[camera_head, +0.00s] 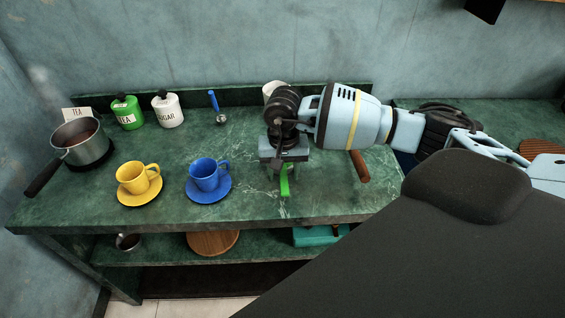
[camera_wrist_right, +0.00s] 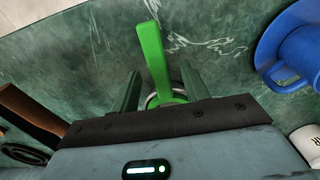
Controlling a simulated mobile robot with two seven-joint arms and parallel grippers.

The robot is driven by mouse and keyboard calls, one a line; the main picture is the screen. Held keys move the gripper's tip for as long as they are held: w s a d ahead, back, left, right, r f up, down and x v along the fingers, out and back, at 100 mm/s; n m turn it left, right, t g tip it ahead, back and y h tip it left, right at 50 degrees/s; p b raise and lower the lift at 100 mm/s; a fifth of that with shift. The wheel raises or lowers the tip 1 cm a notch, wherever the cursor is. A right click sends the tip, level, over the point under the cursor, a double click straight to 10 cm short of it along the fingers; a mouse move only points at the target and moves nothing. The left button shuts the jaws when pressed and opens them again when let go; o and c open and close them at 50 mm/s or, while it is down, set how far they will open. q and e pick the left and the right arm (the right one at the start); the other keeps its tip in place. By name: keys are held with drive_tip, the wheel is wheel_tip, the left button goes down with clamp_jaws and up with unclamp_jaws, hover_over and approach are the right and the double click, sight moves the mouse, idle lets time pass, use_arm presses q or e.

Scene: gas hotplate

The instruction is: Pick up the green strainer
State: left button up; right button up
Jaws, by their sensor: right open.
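The green strainer (camera_head: 285,185) lies on the green marble counter, its bright green handle pointing toward the front edge. In the right wrist view the strainer's handle (camera_wrist_right: 151,55) runs up between the fingers, and part of its round metal rim shows low between them. My right gripper (camera_head: 279,170) is over the strainer, pointing down and hiding much of it in the head view. In the wrist view the right gripper (camera_wrist_right: 160,82) is open, one finger on each side of the strainer, with gaps visible. My left gripper is not in view.
A blue cup (camera_head: 208,174) on a saucer stands left of the gripper, with a yellow cup (camera_head: 137,177) beyond it. A pot (camera_head: 80,142), a green tea canister (camera_head: 127,112), a white sugar canister (camera_head: 167,109) and a blue-handled utensil (camera_head: 214,103) are farther left. A brown handle (camera_head: 359,167) lies right.

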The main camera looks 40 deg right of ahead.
drive_tip(key=shift+f, duration=0.15)
clamp_jaws()
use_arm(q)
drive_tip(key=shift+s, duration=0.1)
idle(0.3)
use_arm(e)
drive_tip(key=shift+r, duration=0.45)
drive_tip(key=r, duration=0.2)
drive_tip(key=shift+s+a+r, duration=0.25)
drive_tip(key=shift+s+r, duration=0.05)
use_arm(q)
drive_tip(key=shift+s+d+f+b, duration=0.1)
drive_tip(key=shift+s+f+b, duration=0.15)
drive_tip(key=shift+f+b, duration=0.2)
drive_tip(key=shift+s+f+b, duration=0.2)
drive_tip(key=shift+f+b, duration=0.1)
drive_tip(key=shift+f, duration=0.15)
use_arm(e)
drive_tip(key=s+a+r, duration=0.1)
drive_tip(key=s+a, duration=0.8)
drive_tip(key=s, duration=0.3)
drive_tip(key=shift+a+r, duration=0.25)
drive_tip(key=shift+w, duration=0.15)
